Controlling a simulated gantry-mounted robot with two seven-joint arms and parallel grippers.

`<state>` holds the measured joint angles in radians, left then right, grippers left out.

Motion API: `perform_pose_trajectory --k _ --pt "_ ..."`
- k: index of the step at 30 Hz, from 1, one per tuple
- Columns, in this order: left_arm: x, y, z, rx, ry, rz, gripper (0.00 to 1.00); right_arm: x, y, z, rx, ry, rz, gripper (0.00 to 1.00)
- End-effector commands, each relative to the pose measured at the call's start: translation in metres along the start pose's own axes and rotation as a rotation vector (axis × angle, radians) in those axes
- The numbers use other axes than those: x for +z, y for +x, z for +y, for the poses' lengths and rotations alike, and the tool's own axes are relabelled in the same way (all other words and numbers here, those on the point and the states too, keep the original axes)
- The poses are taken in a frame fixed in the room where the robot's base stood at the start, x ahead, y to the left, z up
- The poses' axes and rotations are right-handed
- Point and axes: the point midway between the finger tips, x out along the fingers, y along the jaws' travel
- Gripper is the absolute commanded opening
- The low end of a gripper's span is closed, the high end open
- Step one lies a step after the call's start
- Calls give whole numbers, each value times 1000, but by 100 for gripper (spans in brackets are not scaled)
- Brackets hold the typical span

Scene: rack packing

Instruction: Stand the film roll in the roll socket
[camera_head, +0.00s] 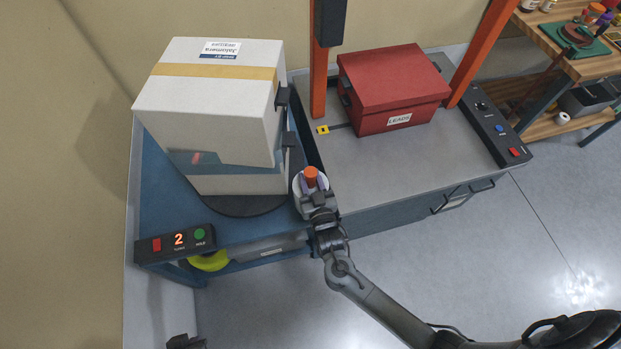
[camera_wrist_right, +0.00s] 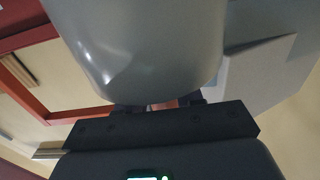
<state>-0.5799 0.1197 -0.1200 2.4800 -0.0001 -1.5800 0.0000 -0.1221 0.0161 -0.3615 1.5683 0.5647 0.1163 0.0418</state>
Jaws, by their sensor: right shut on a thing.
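The film roll (camera_head: 298,182), a pale cylinder with an orange end on top, is in my right gripper (camera_head: 312,190). It appears upright at the right edge of the blue turntable machine, beside the grey bench. In the right wrist view the roll (camera_wrist_right: 140,45) is a large grey cylinder filling the top, with my gripper (camera_wrist_right: 160,105) shut on it. I cannot make out the roll socket; the roll and gripper may hide it. A dark part at the bottom left edge looks like my left gripper (camera_head: 186,341); its jaws cannot be made out.
A large white box (camera_head: 205,110) stands on the dark turntable (camera_head: 240,205), close left of the roll. A red box (camera_head: 400,95) sits on the grey bench (camera_head: 430,160) between orange posts. A control panel (camera_head: 175,243) showing 2 is at the front left.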

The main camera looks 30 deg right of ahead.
Motion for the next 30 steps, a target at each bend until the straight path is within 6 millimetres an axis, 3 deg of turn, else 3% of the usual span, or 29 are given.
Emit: perform_pose_trajectory --k 13,14,19,30 --pt "1 2 0 0 0 0 0 1 1 0 0 2 6 0" --pt "1 2 0 0 0 0 0 1 1 0 0 2 6 39" --pt "1 2 0 0 0 0 0 2 0 0 0 1 4 65" --pt "1 2 0 0 0 0 0 5 -4 0 0 -1 -3 66"
